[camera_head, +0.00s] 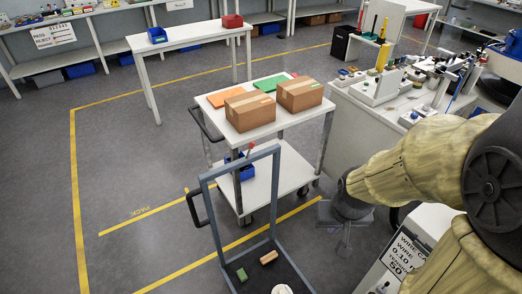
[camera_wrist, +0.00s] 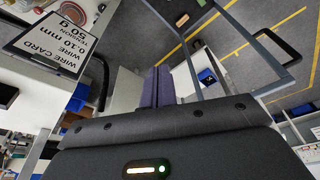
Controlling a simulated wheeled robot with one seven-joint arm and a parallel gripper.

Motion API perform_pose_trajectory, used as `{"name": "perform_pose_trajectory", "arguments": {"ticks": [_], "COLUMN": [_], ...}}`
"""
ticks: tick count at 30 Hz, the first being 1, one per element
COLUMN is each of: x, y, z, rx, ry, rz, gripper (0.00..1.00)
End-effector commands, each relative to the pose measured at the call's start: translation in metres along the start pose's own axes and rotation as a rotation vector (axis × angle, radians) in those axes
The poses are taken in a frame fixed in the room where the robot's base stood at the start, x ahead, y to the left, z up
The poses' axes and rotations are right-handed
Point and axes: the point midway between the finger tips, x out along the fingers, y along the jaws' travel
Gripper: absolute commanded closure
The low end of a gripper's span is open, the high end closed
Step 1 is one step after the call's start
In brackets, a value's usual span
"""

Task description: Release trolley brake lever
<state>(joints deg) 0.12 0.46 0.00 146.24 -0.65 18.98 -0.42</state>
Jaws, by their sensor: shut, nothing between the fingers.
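A trolley with a grey-blue tube frame (camera_head: 207,220) and a dark deck (camera_head: 285,272) stands at the bottom middle of the head view. Its frame also shows at the upper right of the wrist view (camera_wrist: 272,92). A thin lever with a red tip (camera_head: 250,147) rises by the top bar of the frame; I cannot tell exactly where it is mounted. My gripper (camera_head: 343,246) hangs to the right of the trolley frame, apart from the lever. In the wrist view, my gripper's fingers (camera_wrist: 158,72) are together and empty. I cannot make out the lever clearly there.
A white cart (camera_head: 290,188) behind the trolley carries two cardboard boxes (camera_head: 250,110) and coloured trays. A cluttered workbench (camera_head: 375,125) stands at the right. A cabinet with a wire card sign (camera_head: 402,255) is close to my arm. The floor at left is clear.

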Motion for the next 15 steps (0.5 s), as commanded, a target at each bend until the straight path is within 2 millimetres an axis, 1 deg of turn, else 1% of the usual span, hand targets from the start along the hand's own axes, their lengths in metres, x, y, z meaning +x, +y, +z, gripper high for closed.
{"name": "perform_pose_trajectory", "arguments": {"ticks": [2, 5, 6, 8, 9, 10, 11, 12, 14, 15], "x": [0.009, 0.026, 0.034, 0.046, 0.054, 0.060, 0.066, 0.073, 0.083, 0.089], "y": [0.004, 0.010, 0.013, 0.017, 0.018, 0.018, 0.018, 0.018, 0.014, 0.012], "z": [-0.015, -0.049, -0.067, -0.098, -0.119, -0.134, -0.150, -0.169, -0.196, -0.212], "rx": [-0.037, -0.130, -0.181, -0.268, -0.332, -0.380, -0.430, -0.496, -0.594, -0.658], "ry": [0.038, 0.133, 0.184, 0.270, 0.331, 0.378, 0.425, 0.487, 0.582, 0.645], "rz": [0.011, 0.034, 0.045, 0.063, 0.074, 0.081, 0.088, 0.097, 0.105, 0.110], "gripper": [1.00, 1.00, 1.00, 1.00, 1.00, 1.00, 1.00, 1.00, 1.00, 1.00]}}
